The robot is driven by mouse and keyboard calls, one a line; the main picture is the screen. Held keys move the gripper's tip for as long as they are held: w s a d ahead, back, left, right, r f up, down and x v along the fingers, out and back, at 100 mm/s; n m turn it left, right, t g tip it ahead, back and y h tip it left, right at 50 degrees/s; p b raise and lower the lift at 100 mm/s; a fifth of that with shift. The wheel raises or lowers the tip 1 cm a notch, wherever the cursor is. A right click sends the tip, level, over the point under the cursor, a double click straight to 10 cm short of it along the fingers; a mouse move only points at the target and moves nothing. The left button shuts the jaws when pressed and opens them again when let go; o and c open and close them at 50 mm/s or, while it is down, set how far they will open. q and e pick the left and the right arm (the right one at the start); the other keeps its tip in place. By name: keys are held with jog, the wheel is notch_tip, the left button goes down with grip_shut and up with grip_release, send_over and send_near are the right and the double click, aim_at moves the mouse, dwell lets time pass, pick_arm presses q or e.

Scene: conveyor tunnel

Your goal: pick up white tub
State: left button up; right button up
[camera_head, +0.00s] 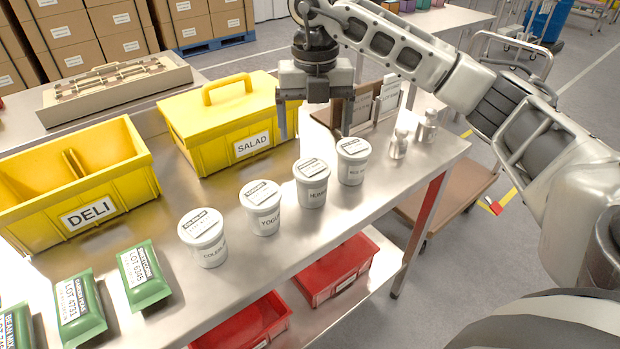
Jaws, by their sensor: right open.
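Several white tubs with printed lids stand upright in a diagonal row on the steel table. The nearest white tub (204,240) is at the left end, then the tub marked "YOGU" (263,211), another tub (311,186), and the farthest tub (353,163) at the right end. My right gripper (314,128) points down with its fingers apart, above and behind the two right-hand tubs, beside the yellow SALAD bin. Nothing shows between its fingers, and it looks apart from the tubs. My left gripper is out of view.
The closed yellow SALAD bin (208,138) and open yellow DELI bin (115,175) stand behind the tubs. Green packets (145,278) lie at front left. Small shakers (398,147) stand right of the tubs. Red crates (335,272) sit on the lower shelf.

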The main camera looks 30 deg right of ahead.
aim_at(312, 168)
notch_tip(312, 168, down, 7)
jog(key=shift+f+p, duration=0.1)
jog(key=shift+p, duration=0.2)
jog(key=shift+w+f+p, duration=0.2)
jog(key=shift+f+p, duration=0.5)
jog(key=shift+f, duration=2)
jog(key=shift+a, duration=0.1)
jog(key=shift+c, duration=0.3)
jog(key=c, duration=1)
